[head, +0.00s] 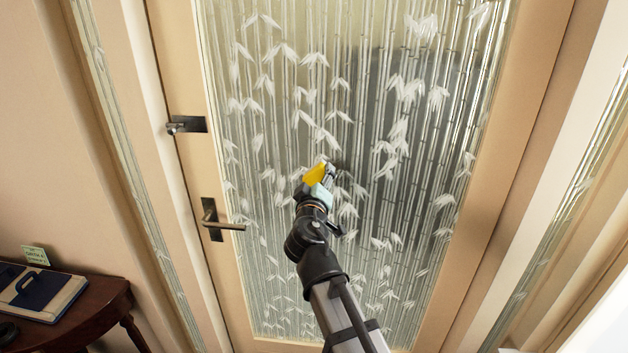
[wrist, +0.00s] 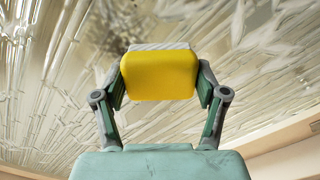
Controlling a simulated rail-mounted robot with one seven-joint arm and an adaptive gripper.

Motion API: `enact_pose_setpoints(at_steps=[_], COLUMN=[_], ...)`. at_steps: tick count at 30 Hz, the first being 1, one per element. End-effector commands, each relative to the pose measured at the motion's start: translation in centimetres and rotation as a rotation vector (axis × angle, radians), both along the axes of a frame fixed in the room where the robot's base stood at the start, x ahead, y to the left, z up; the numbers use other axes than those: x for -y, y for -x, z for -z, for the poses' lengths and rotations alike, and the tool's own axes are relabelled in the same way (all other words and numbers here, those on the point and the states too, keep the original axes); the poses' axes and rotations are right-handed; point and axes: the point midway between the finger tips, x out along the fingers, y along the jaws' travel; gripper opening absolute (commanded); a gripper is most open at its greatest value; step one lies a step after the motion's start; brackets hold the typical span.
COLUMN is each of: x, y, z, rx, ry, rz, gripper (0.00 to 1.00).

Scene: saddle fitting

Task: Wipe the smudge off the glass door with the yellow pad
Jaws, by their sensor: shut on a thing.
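My gripper (head: 325,178) is shut on the yellow pad (head: 315,174), in front of the middle of the glass door (head: 290,85). In the wrist view, the yellow pad (wrist: 158,76) sits between the two fingers, its pale grey-white face turned towards the glass. I cannot tell whether that face touches the glass. A dark, blurry patch that looks like the smudge (wrist: 108,42) shows on the glass just up and left of the pad in the wrist view. In the head view the smudge is hard to make out near my gripper.
The glass has a white bamboo pattern. A door handle (head: 222,226) and a lock (head: 187,125) stick out on the door's left side. A dark wooden table (head: 95,312) with a book-like item (head: 38,290) and a small card (head: 36,255) stands at the lower left.

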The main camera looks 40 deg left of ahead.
Motion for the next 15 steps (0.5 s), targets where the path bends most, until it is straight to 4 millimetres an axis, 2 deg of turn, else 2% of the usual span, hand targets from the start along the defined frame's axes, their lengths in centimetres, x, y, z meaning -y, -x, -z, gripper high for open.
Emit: enact_pose_setpoints(at_steps=[9, 15], x=[2.3, 2.7], y=[-1.1, -1.4], z=[0.0, 0.0], rx=[0.001, 0.001], ry=[0.001, 0.001], rz=[0.001, -0.001], gripper=[0.44, 0.44])
